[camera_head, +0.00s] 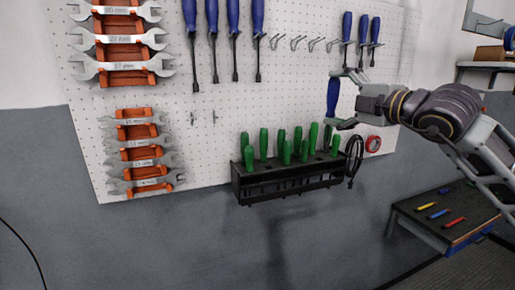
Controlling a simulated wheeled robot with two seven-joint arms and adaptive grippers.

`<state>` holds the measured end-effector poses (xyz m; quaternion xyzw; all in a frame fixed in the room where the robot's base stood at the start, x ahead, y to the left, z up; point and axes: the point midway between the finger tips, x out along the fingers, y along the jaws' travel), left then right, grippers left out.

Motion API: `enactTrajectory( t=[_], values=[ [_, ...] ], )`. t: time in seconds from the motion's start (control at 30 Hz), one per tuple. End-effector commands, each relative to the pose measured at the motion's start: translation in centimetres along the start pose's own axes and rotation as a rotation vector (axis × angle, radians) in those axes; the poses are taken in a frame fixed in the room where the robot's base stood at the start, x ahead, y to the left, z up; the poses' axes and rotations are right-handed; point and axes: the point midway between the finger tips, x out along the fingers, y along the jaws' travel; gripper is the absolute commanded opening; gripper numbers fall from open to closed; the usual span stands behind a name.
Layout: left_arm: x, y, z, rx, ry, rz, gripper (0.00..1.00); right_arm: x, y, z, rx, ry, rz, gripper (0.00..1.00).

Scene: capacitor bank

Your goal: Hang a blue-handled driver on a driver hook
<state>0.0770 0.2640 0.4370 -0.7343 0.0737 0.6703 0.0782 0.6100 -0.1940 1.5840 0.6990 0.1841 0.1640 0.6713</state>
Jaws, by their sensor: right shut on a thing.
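My right gripper (342,99) comes in from the right and is shut on a blue-handled driver (333,96), held upright in front of the pegboard. The driver's shaft cannot be made out. Bare driver hooks (298,42) stick out in a row above and to the left of the gripper. Several blue-handled drivers (234,30) hang left of these hooks, and more (362,35) hang to their right, above the gripper. My left gripper is not in view.
A black rack (290,182) of green-handled tools (264,145) is below the held driver. A black cable loop (353,160) and red tape roll (373,144) hang nearby. Wrenches on orange holders (138,152) fill the left. A bench (440,225) stands lower right.

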Motion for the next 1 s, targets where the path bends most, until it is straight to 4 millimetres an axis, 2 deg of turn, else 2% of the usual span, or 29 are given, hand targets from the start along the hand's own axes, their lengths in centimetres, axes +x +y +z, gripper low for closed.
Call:
enactTrajectory(
  t=[0.3,1.0],
  values=[
    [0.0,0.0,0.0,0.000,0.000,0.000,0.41,-0.3,-3.6,0.2,0.001,-0.016,-0.002,0.42],
    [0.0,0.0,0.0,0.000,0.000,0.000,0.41,-0.8,-10.4,0.5,0.002,-0.045,0.000,0.42]
  ],
)
